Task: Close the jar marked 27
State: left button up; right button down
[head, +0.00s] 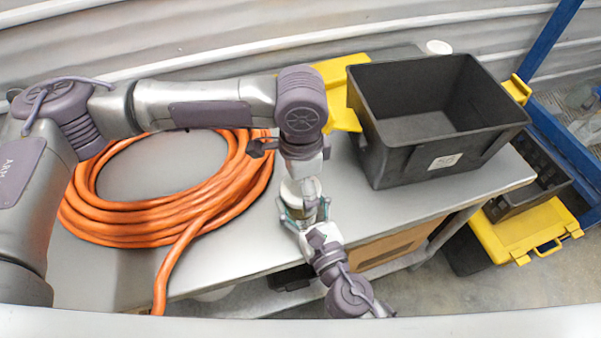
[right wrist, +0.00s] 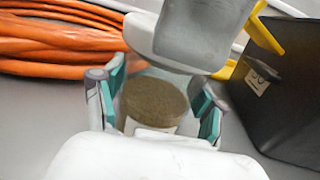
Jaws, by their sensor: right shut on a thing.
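A small jar (head: 298,190) stands at the front edge of the table, partly hidden by my grippers. In the right wrist view, the jar (right wrist: 155,102) shows a round brown top and a bit of white label; no number is readable. I cannot tell whether the brown is its contents or a lid. My right gripper (head: 305,209) is shut around the jar, with teal finger pads on both sides of it. My left gripper (head: 302,165) points down just above the jar; its fingers are mostly hidden. A pale grey part (right wrist: 200,32) hangs above the jar in the right wrist view.
A coiled orange hose (head: 190,210) covers the table (head: 400,205) on the left. A black bin (head: 430,125) with a label stands at the right, with a yellow thing (head: 338,92) beside it. A white cup (head: 438,47) is behind. A yellow-lidded case (head: 525,230) sits lower right.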

pick_arm(q)
jog(key=shift+f, duration=0.15)
jog(key=c, duration=1.2)
jog(key=o, duration=1.2)
notch_tip(320, 180, up, 12)
pick_arm(e)
grip_release()
